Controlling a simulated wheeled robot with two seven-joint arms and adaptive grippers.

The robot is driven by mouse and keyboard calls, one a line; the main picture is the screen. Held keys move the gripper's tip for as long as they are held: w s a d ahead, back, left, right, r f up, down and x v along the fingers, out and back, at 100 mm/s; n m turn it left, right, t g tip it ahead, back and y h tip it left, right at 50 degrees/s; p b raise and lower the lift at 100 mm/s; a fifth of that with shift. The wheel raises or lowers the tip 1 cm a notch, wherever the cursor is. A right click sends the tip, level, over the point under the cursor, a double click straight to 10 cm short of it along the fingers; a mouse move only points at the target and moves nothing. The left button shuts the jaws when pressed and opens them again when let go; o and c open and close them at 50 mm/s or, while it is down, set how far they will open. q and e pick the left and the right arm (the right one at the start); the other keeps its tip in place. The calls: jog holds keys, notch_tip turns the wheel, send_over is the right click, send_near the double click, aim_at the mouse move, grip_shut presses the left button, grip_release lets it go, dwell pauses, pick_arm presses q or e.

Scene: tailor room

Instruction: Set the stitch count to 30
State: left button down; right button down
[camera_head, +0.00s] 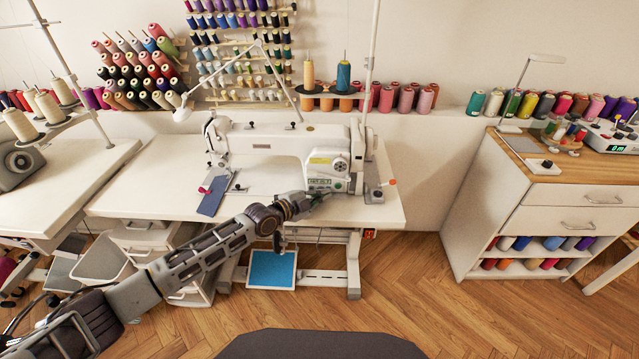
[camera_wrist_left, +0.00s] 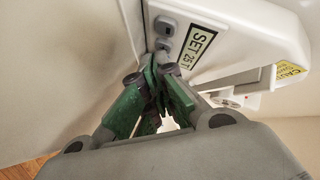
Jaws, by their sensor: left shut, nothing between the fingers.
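A white sewing machine (camera_head: 280,145) stands on a white table. The panel (camera_head: 325,184) on its right-hand column has a small display, too small to read in the head view. In the left wrist view the display (camera_wrist_left: 201,47) is rotated and reads "SET 25", with a further letter partly cut off. Two grey buttons (camera_wrist_left: 165,35) sit beside the display. My left gripper (camera_head: 312,200) is just below the panel, with its green-padded fingers (camera_wrist_left: 162,68) shut and empty. The fingertips are very close to the lower button; I cannot tell whether they touch it. My right gripper is not in view.
The white table (camera_head: 140,205) extends left of the machine, with a blue-grey piece (camera_head: 213,195) on it. A thin post (camera_head: 369,90) rises beside the machine's right end. A drawer cabinet (camera_head: 550,205) stands at right. Wooden floor between table and cabinet is clear.

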pick_arm(q)
jog(key=shift+w+b, duration=0.2)
jog(key=shift+b, duration=0.1)
dwell(0.5)
jog(key=shift+s, duration=0.1)
jog(key=shift+s+p, duration=0.55)
jog(key=shift+p, duration=0.15)
dwell(0.3)
